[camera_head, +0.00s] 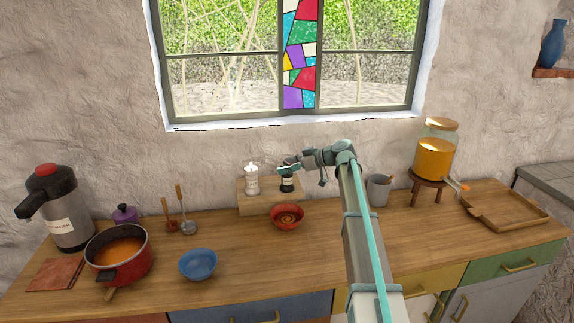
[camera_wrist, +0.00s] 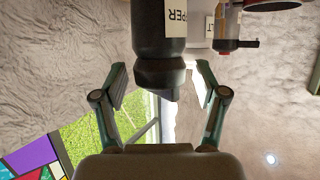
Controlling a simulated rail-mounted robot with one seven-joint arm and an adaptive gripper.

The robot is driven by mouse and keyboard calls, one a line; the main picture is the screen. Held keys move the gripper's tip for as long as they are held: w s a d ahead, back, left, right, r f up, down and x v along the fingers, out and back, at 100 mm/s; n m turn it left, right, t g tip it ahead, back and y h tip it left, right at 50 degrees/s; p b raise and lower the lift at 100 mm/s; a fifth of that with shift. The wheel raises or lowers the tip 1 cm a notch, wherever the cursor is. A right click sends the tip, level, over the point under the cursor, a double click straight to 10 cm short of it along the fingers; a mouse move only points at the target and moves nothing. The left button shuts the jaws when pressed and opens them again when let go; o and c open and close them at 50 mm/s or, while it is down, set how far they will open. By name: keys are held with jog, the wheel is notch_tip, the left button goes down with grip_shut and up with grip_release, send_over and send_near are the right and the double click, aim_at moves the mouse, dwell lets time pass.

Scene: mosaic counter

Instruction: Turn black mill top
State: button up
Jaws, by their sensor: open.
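The black mill (camera_head: 287,184) stands upright on a small wooden riser (camera_head: 262,206) at the back of the counter, right of the white mill (camera_head: 251,180). In the wrist view the black mill (camera_wrist: 158,35) hangs upside down in the picture, with part of a "PEPPER" label showing. Its dark top (camera_wrist: 160,74) lies between my two fingers. My gripper (camera_wrist: 161,80) is open, with a gap visible on each side of the top. In the head view my gripper (camera_head: 288,168) is at the black mill's top and partly hides it.
A red bowl (camera_head: 287,217) sits just in front of the riser. A grey mug (camera_head: 378,190) stands right of my gripper. A blue bowl (camera_head: 198,264), a red pot (camera_head: 119,255) and utensils (camera_head: 187,223) are left. The wall is close behind the mills.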

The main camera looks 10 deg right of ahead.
jog(key=shift+c, duration=0.4)
jog(key=c, duration=1.1)
jog(key=b, duration=0.1)
jog(key=m+t+b, duration=0.1)
jog(key=shift+s+a+f+h+b, duration=0.1)
jog(key=shift+s+f+h+b, duration=0.05)
jog(key=shift+f+h+b, duration=0.25)
jog(key=shift+m+t+h+b, duration=0.3)
jog(key=shift+m+t+b, duration=0.1)
jog(key=shift+m+b, duration=0.15)
jog(key=shift+r+m+t+h+b, duration=0.15)
jog(key=shift+m+t+h+b, duration=0.45)
jog(key=shift+m+t+b, duration=0.2)
jog(key=shift+r+m+t+h, duration=0.25)
jog(key=shift+m+t+h, duration=0.05)
jog(key=shift+m+h, duration=0.2)
jog(key=o, duration=1.2)
